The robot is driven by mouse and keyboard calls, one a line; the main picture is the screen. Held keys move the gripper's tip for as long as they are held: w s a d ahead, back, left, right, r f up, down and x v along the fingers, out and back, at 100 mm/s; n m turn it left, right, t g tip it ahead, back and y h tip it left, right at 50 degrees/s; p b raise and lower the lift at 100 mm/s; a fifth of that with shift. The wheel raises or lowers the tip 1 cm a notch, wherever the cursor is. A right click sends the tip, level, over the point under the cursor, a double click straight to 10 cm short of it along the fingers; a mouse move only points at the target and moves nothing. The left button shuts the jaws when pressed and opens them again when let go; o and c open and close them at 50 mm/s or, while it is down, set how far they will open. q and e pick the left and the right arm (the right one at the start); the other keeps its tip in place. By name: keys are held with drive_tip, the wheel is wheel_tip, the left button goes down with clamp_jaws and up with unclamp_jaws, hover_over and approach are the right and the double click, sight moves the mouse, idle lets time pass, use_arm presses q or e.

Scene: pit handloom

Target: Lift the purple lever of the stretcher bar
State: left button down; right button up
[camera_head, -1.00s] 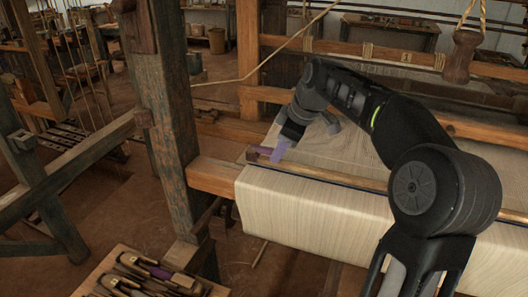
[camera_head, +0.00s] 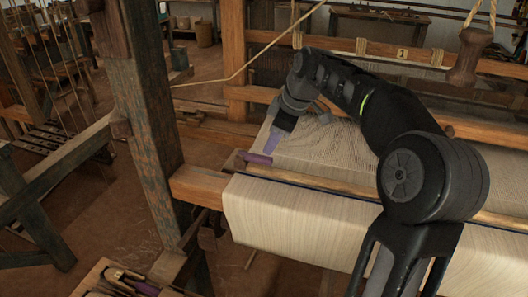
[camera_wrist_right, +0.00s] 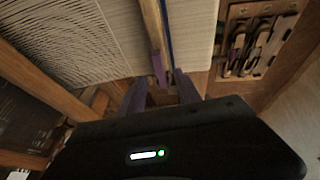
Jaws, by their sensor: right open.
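The purple lever (camera_head: 257,158) lies along the left end of the wooden stretcher bar (camera_head: 310,179), near the left edge of the cloth. It also shows in the right wrist view (camera_wrist_right: 159,66), at the end of the bar. My right gripper (camera_head: 268,146) is just above and behind the lever in the head view. In the wrist view its two purplish fingers (camera_wrist_right: 160,84) are spread, with the lever's end showing between and just beyond their tips. The gripper is empty, and I see no contact with the lever. My left gripper is out of view.
Pale cloth (camera_head: 300,220) hangs over the front beam, with warp threads (camera_head: 330,145) stretching behind. A thick wooden post (camera_head: 140,120) stands left of the lever. A tool tray (camera_head: 115,280) sits low at the front left. A wooden handle (camera_head: 467,58) hangs at the upper right.

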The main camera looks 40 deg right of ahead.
sight(262, 160)
drive_tip(key=b+x, duration=0.2)
drive_tip(key=x, duration=0.5)
drive_tip(key=shift+a+f, duration=0.15)
drive_tip(key=shift+f, duration=0.1)
clamp_jaws()
drive_tip(key=shift+f, duration=0.1)
idle(0.4)
drive_tip(key=shift+s+a+f, duration=0.1)
drive_tip(key=shift+s, duration=0.05)
idle(0.8)
